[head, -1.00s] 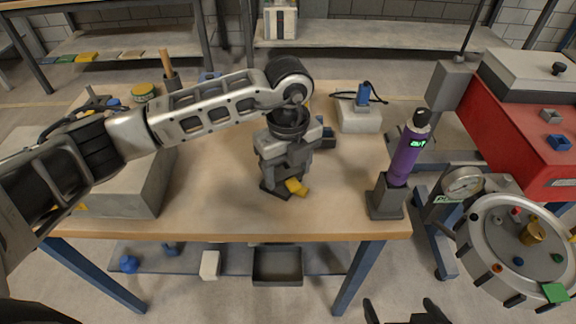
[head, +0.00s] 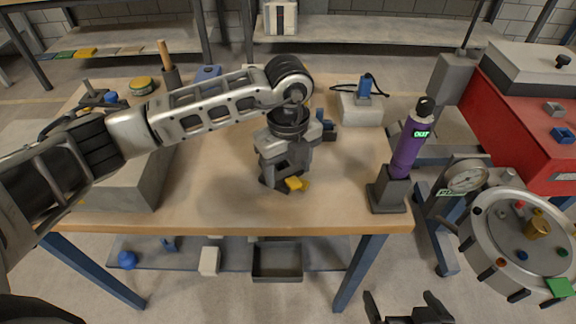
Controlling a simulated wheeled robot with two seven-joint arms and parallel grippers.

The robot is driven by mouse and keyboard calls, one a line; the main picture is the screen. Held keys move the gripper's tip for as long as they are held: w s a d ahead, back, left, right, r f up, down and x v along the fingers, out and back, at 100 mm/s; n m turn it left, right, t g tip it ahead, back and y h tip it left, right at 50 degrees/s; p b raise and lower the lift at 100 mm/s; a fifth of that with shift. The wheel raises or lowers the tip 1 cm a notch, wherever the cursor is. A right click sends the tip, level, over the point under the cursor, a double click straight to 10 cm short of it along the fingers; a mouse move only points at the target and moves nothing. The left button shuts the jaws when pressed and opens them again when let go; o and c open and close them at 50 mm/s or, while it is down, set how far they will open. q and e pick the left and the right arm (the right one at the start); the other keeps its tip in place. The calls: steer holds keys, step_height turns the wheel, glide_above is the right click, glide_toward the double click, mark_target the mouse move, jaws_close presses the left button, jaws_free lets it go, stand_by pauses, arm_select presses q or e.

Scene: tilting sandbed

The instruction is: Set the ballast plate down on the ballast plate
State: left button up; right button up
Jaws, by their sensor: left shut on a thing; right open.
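My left gripper (head: 282,183) points down over the middle of the wooden workbench. It is shut on a small yellow piece, which looks like a ballast plate (head: 297,184). The piece sticks out on the right of the fingers, close to the bench top. Whether it touches anything below is hard to tell. The fingers and wrist hide most of it and whatever lies under or behind it. A second ballast plate cannot be made out for sure. My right gripper (head: 408,305) is open and empty at the bottom edge, in front of the bench.
A purple bottle (head: 409,148) leans in a dark holder at the bench's right front corner. A white box with a blue part (head: 361,108) stands behind. A round drum (head: 515,245) is at right. Several coloured plates (head: 85,53) lie on the back shelf. The bench front centre is clear.

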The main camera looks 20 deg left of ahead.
arm_select(q)
steer(key=shift+f+b, duration=0.4)
steer(key=shift+f, duration=0.1)
stand_by(0.3)
steer(key=o, duration=1.4)
steer(key=shift+c, duration=0.2)
steer(key=shift+r+p, duration=2.9)
steer(key=shift+r, duration=1.15)
